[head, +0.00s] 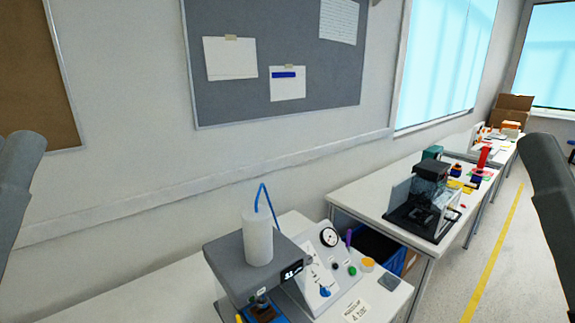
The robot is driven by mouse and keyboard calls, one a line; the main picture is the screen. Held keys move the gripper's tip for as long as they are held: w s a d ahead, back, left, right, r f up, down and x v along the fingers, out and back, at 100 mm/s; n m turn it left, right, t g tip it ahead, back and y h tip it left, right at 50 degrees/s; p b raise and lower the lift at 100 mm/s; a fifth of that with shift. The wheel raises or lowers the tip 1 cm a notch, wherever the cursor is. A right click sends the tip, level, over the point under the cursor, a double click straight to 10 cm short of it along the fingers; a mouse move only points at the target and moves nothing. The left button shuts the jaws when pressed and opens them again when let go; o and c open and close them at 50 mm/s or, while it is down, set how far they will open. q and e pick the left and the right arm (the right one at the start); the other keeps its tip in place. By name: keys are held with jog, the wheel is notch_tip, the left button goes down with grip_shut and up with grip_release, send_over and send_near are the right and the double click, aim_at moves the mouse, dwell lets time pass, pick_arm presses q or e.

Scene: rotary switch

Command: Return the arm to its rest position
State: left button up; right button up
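A part of my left arm shows at the left edge and a part of my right arm at the right edge. Both grippers are out of the picture. A sloped white control panel (312,262) stands on the near bench. It carries a small blue rotary knob (324,291) low down and a round dial gauge (329,237) at the top right. Which way the knob points is too small to tell. Neither visible arm part touches the panel or the knob.
Left of the panel is a grey machine (228,262) with a white cylinder (257,240) and a blue tube (263,197). A green button (352,271) and a yellow-orange round part (368,264) lie right of the panel. A second bench (360,200) holds a black device (425,205).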

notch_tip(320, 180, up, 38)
jog(key=p, duration=3.7)
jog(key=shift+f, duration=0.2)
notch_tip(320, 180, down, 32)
jog(key=b, duration=3.2)
